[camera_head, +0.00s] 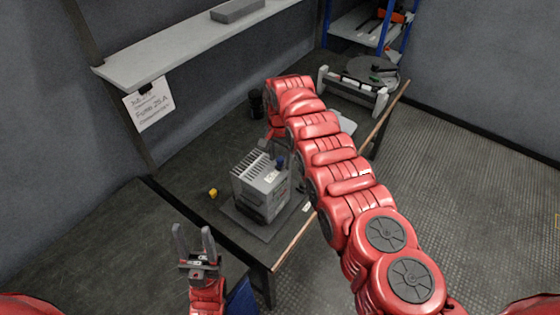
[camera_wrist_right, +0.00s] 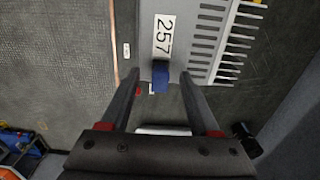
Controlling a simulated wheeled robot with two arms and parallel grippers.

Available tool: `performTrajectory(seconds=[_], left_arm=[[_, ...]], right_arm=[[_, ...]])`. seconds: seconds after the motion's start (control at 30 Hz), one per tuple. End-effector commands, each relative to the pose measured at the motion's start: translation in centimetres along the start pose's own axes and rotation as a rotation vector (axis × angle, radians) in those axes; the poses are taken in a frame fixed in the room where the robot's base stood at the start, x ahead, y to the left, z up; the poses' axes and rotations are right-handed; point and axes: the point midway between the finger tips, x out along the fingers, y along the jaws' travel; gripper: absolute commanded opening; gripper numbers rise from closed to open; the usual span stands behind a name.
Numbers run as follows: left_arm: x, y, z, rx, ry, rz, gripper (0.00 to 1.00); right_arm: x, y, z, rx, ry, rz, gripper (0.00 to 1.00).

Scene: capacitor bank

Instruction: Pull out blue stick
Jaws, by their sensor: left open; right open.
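The blue stick (camera_wrist_right: 160,76) shows in the right wrist view as a short blue piece on the side of a grey metal unit (camera_wrist_right: 208,30), beside a label reading 257. My right gripper (camera_wrist_right: 160,80) is open, with its two fingers on either side of the blue stick. I cannot tell whether they touch it. In the head view the grey unit (camera_head: 260,190) stands on the workbench and the blue stick (camera_head: 281,162) is a small spot near its top far side. My right arm partly hides that area. My left gripper (camera_head: 194,232) is open and empty, in front of the bench.
The workbench (camera_head: 200,160) carries a small yellow object (camera_head: 213,192), a dark cylinder (camera_head: 256,103) and a white-framed device (camera_head: 352,92) at the far end. A shelf (camera_head: 180,45) with a grey box (camera_head: 237,10) runs above the bench. The bench's left part is clear.

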Motion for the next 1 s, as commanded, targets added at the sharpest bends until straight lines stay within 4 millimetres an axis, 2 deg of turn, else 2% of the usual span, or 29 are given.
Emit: performTrajectory(seconds=[0.3,0.37,0.67,1.0], left_arm=[[-0.07,0.00,0.02,0.000,0.000,0.000,0.50],[-0.07,0.00,0.01,0.000,0.000,0.000,0.50],[-0.07,0.00,0.01,0.000,0.000,0.000,0.50],[-0.07,0.00,0.01,0.000,0.000,0.000,0.50]], right_arm=[[0.00,0.00,-0.01,0.000,0.000,0.000,0.62],[0.00,0.00,0.00,0.000,0.000,0.000,0.54],[0.00,0.00,0.00,0.000,0.000,0.000,0.00],[0.00,0.00,0.01,0.000,0.000,0.000,0.00]])
